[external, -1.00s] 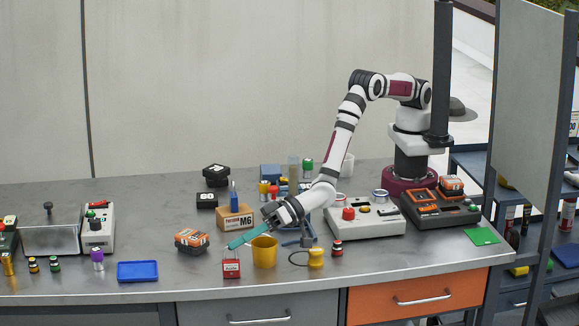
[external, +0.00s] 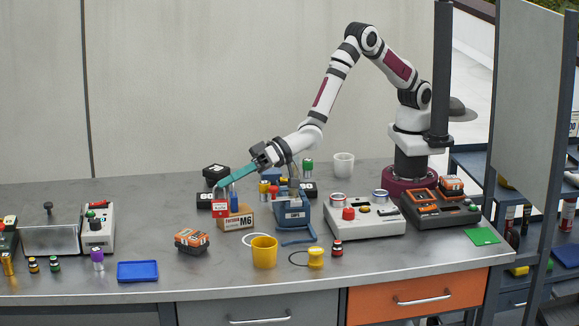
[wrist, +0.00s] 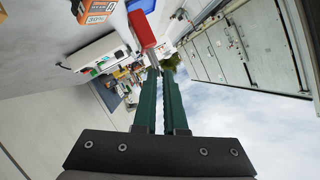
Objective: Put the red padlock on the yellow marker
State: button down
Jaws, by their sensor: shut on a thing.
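The red padlock (external: 220,208) hangs below the teal fingertips of my gripper (external: 221,184). In front of the dark boxes, it appears lifted off the bench. In the wrist view the red padlock (wrist: 142,31) is at the far end of the shut fingers (wrist: 158,75), its shackle at the tips. I cannot make out a yellow marker with certainty. A small yellow object (external: 315,258) with a black loop beside it sits near the front edge, and a yellow cup (external: 264,253) stands to its left.
A cardboard M6 box (external: 235,222) with a blue item on it is just right of the padlock. An orange-black battery (external: 191,241) and a blue tray (external: 138,271) lie nearer the front. A blue tool (external: 292,212) stands right of the box.

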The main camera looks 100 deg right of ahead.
notch_tip(320, 180, up, 5)
jog(key=s+d+n+g+y, duration=0.2)
jog(key=s+d+n+y, duration=0.1)
jog(key=n+y, duration=0.1)
jog(key=s+d+n+g+y, duration=0.1)
jog(key=s+n+g+y, duration=0.3)
jog(key=s+n+g, duration=0.65)
jog(key=s+a+f+n+t, duration=0.2)
jog(key=s+a+f, duration=0.3)
jog(key=a+f, duration=0.5)
jog(key=shift+s+a+f, duration=0.4)
jog(key=shift+f, duration=0.1)
jog(key=c, duration=1)
grip_release()
